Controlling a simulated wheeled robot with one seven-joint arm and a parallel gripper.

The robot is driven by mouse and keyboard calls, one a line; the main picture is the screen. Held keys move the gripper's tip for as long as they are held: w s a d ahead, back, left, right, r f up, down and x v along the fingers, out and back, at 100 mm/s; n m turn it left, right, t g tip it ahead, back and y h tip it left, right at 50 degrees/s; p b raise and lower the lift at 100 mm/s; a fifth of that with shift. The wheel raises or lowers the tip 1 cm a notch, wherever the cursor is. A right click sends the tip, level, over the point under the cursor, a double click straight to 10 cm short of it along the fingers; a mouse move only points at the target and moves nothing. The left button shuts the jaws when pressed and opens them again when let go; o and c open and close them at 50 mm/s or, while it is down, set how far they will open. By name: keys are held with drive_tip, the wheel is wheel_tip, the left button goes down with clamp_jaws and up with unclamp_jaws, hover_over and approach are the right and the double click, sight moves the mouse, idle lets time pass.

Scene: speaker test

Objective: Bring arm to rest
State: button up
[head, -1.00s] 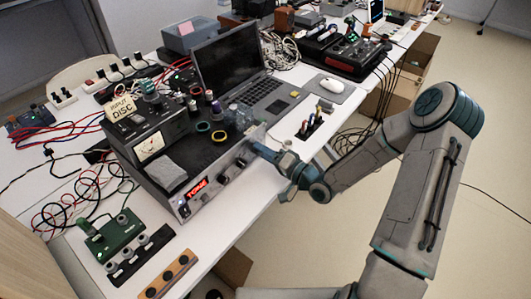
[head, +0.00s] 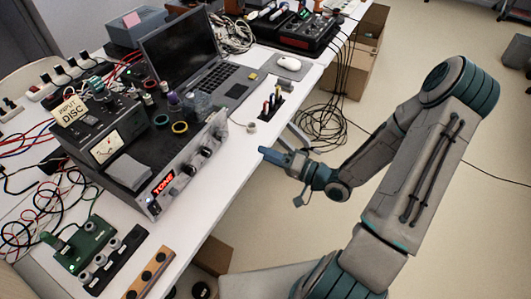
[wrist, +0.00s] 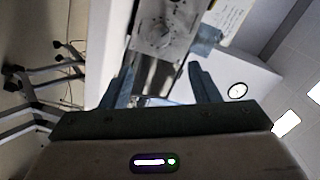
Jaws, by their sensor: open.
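My gripper (head: 268,153) is at the front edge of the bench, to the right of the tone unit (head: 190,165) and apart from it. In the wrist view my gripper (wrist: 160,85) shows two blue-grey fingers spread wide with nothing between them. The tone unit's front panel with a knob (wrist: 155,38) lies beyond the fingertips. My arm is bent, its elbow raised over the floor at the right.
The white bench (head: 235,150) holds a laptop (head: 190,50), a mouse (head: 288,63), a meter box (head: 110,140) and a green terminal board (head: 85,243). Cables (head: 325,125) hang near a cardboard box (head: 350,65). Open floor lies to the right.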

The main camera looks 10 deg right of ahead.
idle(0.4)
drive_tip(key=d+r+n+g+h+p, duration=0.35)
drive_tip(key=d+r+h, duration=0.35)
drive_tip(key=d+h, duration=0.6)
drive_tip(key=s+a+r+g+p, duration=0.1)
drive_tip(key=s+a+r+g, duration=0.1)
drive_tip(key=s+a+r, duration=0.2)
drive_tip(key=s+a+r+g+h+p, duration=0.1)
drive_tip(key=s+a+r, duration=0.3)
drive_tip(key=s+r, duration=0.6)
drive_tip(key=shift+s+r+m+g, duration=0.2)
drive_tip(key=shift+s+m+g, duration=0.25)
drive_tip(key=shift+s+g, duration=0.5)
